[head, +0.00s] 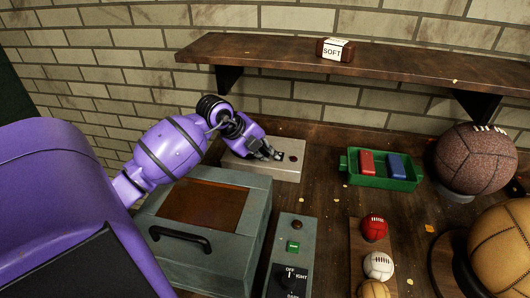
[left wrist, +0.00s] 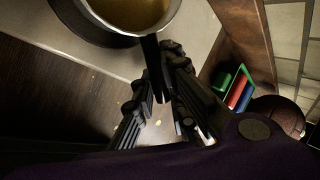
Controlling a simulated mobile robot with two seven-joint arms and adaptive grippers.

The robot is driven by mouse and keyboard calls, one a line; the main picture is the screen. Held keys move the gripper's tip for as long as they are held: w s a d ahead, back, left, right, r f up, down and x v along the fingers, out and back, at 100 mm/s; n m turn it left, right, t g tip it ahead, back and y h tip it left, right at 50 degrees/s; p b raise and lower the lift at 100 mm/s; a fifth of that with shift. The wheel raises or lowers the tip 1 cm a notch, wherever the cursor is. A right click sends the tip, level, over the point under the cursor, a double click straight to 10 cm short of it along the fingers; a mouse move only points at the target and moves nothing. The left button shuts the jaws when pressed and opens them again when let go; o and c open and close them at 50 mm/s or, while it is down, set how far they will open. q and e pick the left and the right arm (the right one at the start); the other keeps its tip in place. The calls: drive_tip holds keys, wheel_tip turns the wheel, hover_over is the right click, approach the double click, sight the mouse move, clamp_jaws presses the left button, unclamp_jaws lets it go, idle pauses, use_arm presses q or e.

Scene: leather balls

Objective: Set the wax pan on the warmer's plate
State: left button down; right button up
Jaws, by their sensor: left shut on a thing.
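The wax pan (left wrist: 132,12) has a pale rim, amber wax inside and a black handle (left wrist: 151,62); the left wrist view shows only its near part. My left gripper (head: 271,153) is shut on the handle. The pan is over the warmer's dark round plate (left wrist: 72,22), whose edge shows beyond the rim on the left and below. I cannot tell whether pan and plate touch. The warmer (head: 283,172) is a low beige box with a dark red knob, against the back wall; in the head view my left gripper and arm hide the pan and plate. My right gripper is not in view.
A grey box with a brown lid (head: 205,203) and a switch box (head: 291,262) stand in front of the warmer. A green tray (head: 381,181) with red and blue blocks is to the right, beside several balls. A wooden shelf (head: 400,66) overhangs the back.

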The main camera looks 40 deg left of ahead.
use_arm(q)
drive_tip(key=shift+f, duration=0.1)
drive_tip(key=c, duration=1.8)
unclamp_jaws()
drive_tip(key=shift+s+r, duration=0.15)
drive_tip(key=shift+r, duration=0.3)
drive_tip(key=v, duration=1.1)
drive_tip(key=shift+r, duration=0.2)
drive_tip(key=shift+s, duration=0.15)
